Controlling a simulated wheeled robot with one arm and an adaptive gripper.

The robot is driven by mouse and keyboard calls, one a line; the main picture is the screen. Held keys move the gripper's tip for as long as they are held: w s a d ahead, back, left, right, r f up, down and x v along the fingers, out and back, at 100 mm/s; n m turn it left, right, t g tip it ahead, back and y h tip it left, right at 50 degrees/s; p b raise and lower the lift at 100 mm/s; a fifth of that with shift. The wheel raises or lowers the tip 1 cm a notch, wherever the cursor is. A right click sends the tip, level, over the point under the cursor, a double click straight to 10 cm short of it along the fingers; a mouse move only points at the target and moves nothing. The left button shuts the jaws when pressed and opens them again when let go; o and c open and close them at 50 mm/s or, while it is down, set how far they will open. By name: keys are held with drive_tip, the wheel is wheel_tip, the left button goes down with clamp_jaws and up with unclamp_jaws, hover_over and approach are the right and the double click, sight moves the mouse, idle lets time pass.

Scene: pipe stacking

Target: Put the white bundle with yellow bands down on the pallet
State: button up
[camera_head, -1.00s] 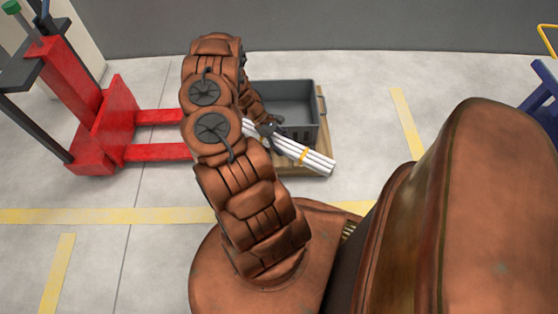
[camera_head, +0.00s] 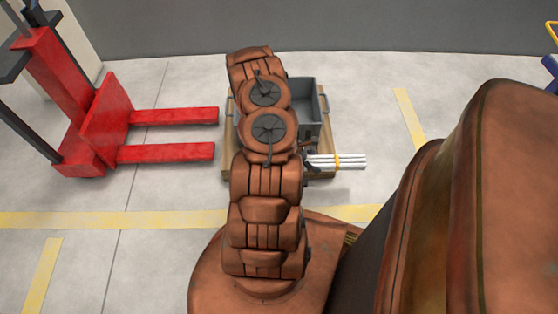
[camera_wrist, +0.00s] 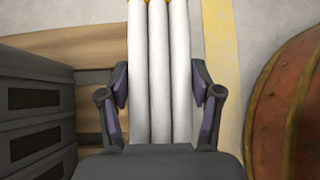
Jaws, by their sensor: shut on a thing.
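The white bundle with yellow bands (camera_head: 347,161) is a set of white pipes with a yellow band visible near its right end. It lies nearly level across the head view, and its banded end sticks out past the right edge of the wooden pallet (camera_head: 228,160). My gripper (camera_head: 311,160) is shut on the bundle and partly hidden by my arm. In the wrist view the fingers of my gripper (camera_wrist: 160,100) flank the pipes (camera_wrist: 159,65), with pallet boards (camera_wrist: 85,45) to their left. A shadow on the floor below suggests the bundle is raised.
A grey crate (camera_head: 305,95) stands on the pallet and shows at left in the wrist view (camera_wrist: 30,100). A red pallet jack (camera_head: 95,130) with two forks stands left of the pallet. A yellow floor line (camera_head: 120,219) runs in front. Floor right of the pallet is clear.

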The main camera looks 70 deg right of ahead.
drive_tip(key=shift+w+d+f, duration=0.15)
drive_tip(key=shift+w+f, duration=0.05)
drive_tip(key=shift+f, duration=0.05)
drive_tip(key=w+b, duration=0.1)
drive_tip(key=w, duration=0.4)
drive_tip(key=w+d+f+b, duration=0.1)
drive_tip(key=w, duration=0.4)
drive_tip(key=w+b, duration=0.1)
drive_tip(key=w, duration=0.4)
drive_tip(key=shift+d+f, duration=0.2)
drive_tip(key=shift+d, duration=0.2)
drive_tip(key=shift+w+f+b, duration=0.1)
drive_tip(key=shift+f+b, duration=0.75)
drive_tip(key=shift+f, duration=0.9)
drive_tip(key=shift+f, duration=0.1)
drive_tip(key=o, duration=1.2)
